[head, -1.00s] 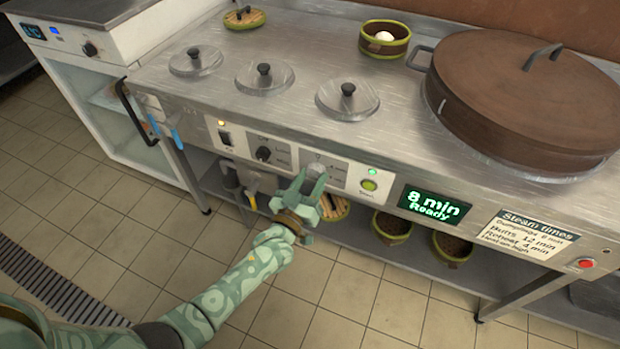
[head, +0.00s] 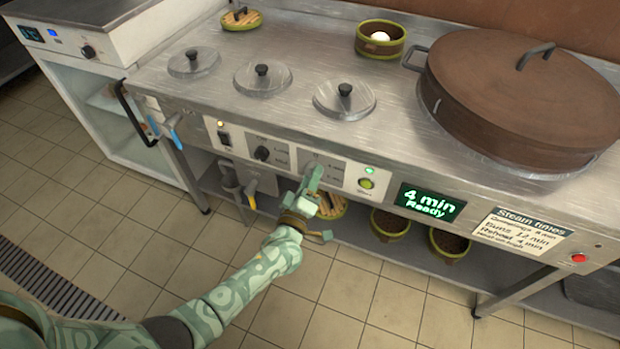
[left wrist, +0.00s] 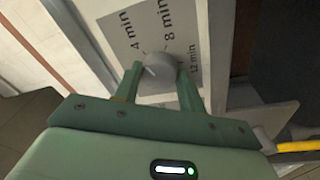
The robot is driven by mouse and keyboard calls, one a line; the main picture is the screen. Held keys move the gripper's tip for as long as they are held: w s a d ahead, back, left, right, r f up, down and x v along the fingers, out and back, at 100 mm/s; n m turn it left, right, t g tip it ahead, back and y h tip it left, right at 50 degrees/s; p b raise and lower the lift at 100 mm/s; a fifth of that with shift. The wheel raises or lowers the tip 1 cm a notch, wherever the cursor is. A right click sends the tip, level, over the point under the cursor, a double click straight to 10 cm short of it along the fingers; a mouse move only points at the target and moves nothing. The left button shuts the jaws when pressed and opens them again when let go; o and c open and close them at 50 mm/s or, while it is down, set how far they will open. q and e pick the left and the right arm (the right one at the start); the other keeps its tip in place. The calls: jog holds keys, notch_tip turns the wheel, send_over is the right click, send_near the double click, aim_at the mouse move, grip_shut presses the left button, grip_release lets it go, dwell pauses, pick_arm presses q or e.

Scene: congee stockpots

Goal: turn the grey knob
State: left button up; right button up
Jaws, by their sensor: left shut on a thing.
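The grey knob (left wrist: 158,66) sits on a panel marked 4 min, 8 min and 12 min in the left wrist view. My left gripper (left wrist: 160,78) is shut on it, one finger on each side. A pale pointer mark shows on the knob's face, on the side toward the 4 min label. In the head view my left gripper (head: 312,178) is at the stove's front panel and hides most of the knob. The green display (head: 431,203) reads "4 min Ready". My right gripper is not in view.
A black knob (head: 263,153) is left of the grey one and a lit green button (head: 366,184) is right of it. A steam times card (head: 522,233) and a red button (head: 579,258) are further right. Baskets (head: 390,224) stand on the shelf below.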

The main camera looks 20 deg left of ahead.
pick_arm(q)
jog(key=shift+n, duration=0.4)
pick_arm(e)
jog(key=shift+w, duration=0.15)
pick_arm(q)
jog(key=o, duration=1)
jog(key=shift+s, duration=0.1)
jog(key=s+p, duration=0.1)
jog(key=s, duration=0.4)
jog(key=s+f+p, duration=0.1)
jog(key=s, duration=0.4)
jog(key=s+p, duration=0.2)
jog(key=s, duration=0.4)
jog(key=shift+d+f, duration=0.25)
jog(key=shift+f, duration=0.15)
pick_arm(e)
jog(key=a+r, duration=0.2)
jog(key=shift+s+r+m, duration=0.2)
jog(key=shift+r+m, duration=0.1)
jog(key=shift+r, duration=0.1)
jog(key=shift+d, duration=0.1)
